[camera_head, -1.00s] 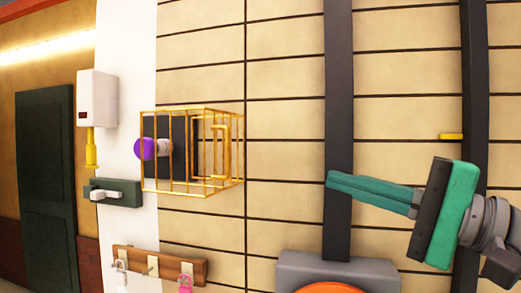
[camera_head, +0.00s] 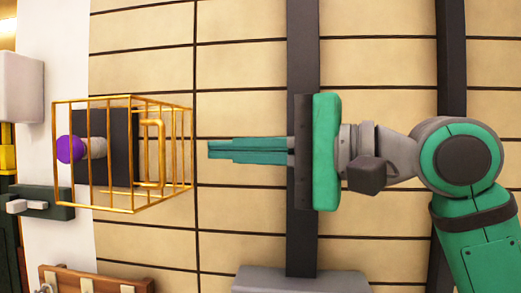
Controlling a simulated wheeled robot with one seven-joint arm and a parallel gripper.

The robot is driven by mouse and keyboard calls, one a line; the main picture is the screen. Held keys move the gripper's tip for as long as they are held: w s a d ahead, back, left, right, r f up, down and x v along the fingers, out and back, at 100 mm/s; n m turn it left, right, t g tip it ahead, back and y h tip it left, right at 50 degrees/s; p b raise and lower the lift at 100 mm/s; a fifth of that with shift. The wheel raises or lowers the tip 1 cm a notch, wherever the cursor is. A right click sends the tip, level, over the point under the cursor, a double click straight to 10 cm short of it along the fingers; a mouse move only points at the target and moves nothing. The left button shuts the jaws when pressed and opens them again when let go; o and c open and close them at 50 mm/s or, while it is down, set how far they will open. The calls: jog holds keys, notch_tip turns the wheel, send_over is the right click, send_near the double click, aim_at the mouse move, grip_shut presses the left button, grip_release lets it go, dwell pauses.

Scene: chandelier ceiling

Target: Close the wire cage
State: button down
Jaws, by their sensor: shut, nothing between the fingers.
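The wire cage (camera_head: 134,211) is a box of yellow-gold bars on the wall at the left of the head view. Through its bars show a dark plate (camera_head: 122,170) and a knob with a purple ball end (camera_head: 70,149). A gold bar handle (camera_head: 160,150) stands on the cage's right part. Whether a door of the cage is ajar I cannot tell. My gripper (camera_head: 208,150) is green, shut and empty. It points left at the cage's right side, level with the handle, with a small gap between its tips and the bars.
A dark green lever plate (camera_head: 58,205) is mounted at the cage's lower left. A white dispenser (camera_head: 22,87) hangs at the far left. A wooden hook board (camera_head: 88,280) is below. A dark vertical post (camera_head: 303,245) stands behind my gripper. The panelled wall between cage and post is bare.

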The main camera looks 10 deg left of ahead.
aim_at(140, 151)
jog(key=shift+s+a, duration=0.25)
jog(key=shift+a, duration=0.6)
jog(key=shift+s+a, duration=0.2)
jog(key=shift+a, duration=0.65)
jog(key=shift+s+a, duration=0.25)
jog(key=shift+a, duration=0.6)
